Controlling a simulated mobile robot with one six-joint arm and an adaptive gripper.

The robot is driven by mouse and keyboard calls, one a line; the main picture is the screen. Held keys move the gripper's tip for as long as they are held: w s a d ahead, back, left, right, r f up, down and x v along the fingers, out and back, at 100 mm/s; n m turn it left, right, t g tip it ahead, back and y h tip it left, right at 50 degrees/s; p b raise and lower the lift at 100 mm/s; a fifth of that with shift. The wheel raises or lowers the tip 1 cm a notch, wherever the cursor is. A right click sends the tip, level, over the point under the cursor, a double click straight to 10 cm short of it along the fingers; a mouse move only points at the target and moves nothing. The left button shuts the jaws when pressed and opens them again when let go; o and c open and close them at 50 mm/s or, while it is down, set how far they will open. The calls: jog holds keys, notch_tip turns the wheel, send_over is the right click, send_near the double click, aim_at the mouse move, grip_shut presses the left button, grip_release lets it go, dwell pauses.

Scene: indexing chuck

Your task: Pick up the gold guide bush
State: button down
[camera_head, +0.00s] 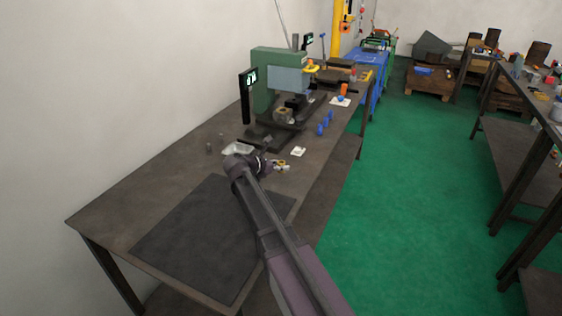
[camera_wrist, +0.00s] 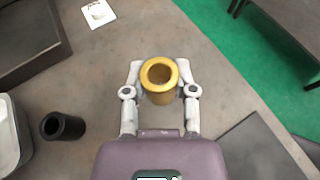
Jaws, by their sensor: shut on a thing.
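The gold guide bush (camera_wrist: 160,75) is a hollow flanged cylinder, seen from above in the wrist view. My gripper (camera_wrist: 161,90) has its two light grey fingers closed on either side of it. The bush stands upright between the fingertips. Whether it touches the table below cannot be told. In the head view the gold bush (camera_head: 281,163) shows small beside the end of my arm, and my gripper (camera_head: 277,167) is partly hidden there by the wrist.
A black hollow cylinder (camera_wrist: 62,126) stands left of my gripper, near a pale tray (camera_wrist: 8,140). A white card (camera_wrist: 98,13) lies farther off. A dark mat (camera_head: 205,235) covers the near table. A green machine (camera_head: 278,75) stands behind. The table edge is to the right.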

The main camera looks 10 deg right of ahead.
jog(key=s, duration=0.4)
jog(key=s+a, duration=0.1)
jog(key=s, duration=0.3)
jog(key=s+a+r+p, duration=0.1)
jog(key=s, duration=0.3)
jog(key=shift+s+r, duration=0.1)
jog(key=shift+s, duration=0.3)
